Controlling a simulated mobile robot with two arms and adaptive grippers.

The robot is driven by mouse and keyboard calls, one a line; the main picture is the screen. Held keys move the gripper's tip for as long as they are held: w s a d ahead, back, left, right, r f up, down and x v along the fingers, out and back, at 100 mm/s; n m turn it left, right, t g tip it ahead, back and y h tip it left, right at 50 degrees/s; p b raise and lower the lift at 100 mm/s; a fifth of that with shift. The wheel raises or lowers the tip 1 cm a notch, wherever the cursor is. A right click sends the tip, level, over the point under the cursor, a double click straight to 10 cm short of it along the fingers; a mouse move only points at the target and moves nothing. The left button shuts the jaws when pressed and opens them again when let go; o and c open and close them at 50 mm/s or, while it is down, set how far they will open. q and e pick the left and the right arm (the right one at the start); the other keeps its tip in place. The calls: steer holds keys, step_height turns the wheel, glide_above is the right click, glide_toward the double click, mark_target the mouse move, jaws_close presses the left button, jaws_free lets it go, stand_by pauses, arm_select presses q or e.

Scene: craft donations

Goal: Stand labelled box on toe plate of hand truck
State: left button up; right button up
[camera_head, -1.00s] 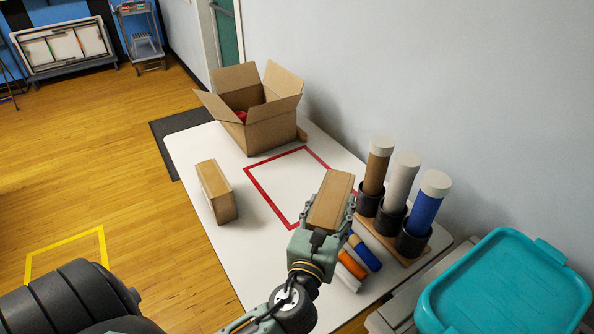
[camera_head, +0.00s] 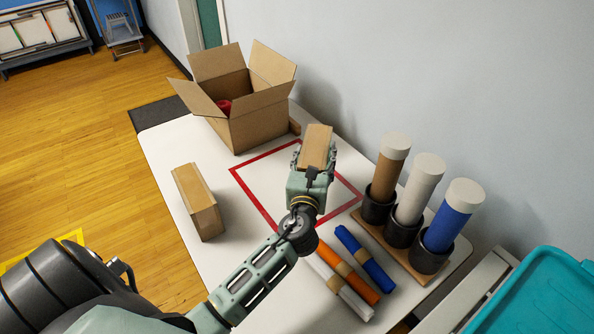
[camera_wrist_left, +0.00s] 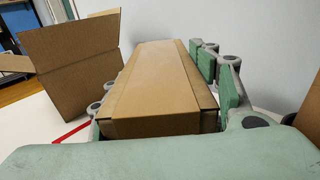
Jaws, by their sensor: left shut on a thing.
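My left gripper (camera_head: 314,166) is shut on a small brown cardboard box (camera_head: 317,145), held over the red-outlined square on the white table. The same box fills the middle of the left wrist view (camera_wrist_left: 160,85), between the green finger pads. I cannot tell how high it is above the table. A second brown box (camera_head: 197,202) stands on the table to the left of the square. No label is readable on either box. No hand truck or toe plate can be made out. My right gripper is not in view.
An open cardboard carton (camera_head: 262,127) with something red inside stands at the table's far end. Three upright rolls (camera_head: 423,185) stand in black cups at right. Several banded rolls (camera_head: 344,275) lie near the front of the table. A teal lid (camera_head: 535,295) is at lower right.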

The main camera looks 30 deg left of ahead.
arm_select(q)
steer(key=a+f+b, duration=0.2)
steer(key=a+f, duration=0.3)
steer(key=f, duration=0.2)
steer(key=shift+s+b, duration=0.1)
steer(key=shift+b, duration=0.25)
steer(key=o, duration=1.2)
steer(key=shift+f, duration=0.15)
steer(key=o, duration=0.3)
